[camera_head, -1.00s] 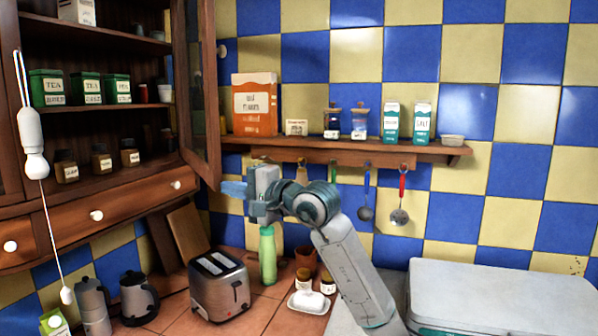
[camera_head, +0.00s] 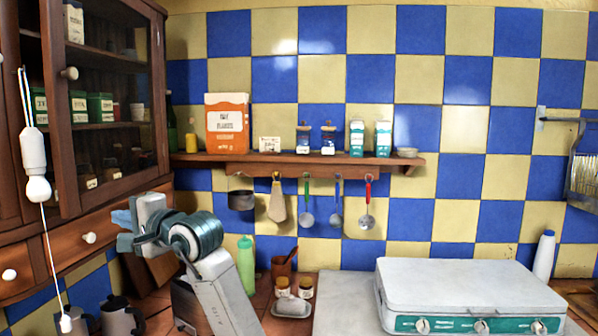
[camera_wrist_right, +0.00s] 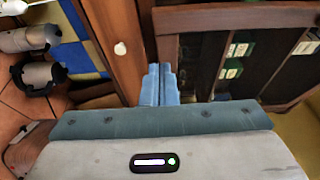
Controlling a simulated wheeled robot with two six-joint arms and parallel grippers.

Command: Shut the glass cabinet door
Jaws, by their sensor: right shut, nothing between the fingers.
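Tins show through the glass. The door also shows in the right wrist view (camera_wrist_right: 168,50). My right gripper (camera_head: 122,222) is shut and empty, below the door and in front of the drawer. Its blue fingertips (camera_wrist_right: 160,72) point toward the door's lower rail; contact is unclear. My left gripper is not in view.
A drawer front (camera_head: 115,220) with white knobs is under the door. A white pull cord (camera_head: 36,160) hangs at left. A wall shelf (camera_head: 300,160) with boxes and hanging utensils is right of the cabinet. A green bottle (camera_head: 245,264) and white stove (camera_head: 460,285) stand on the counter.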

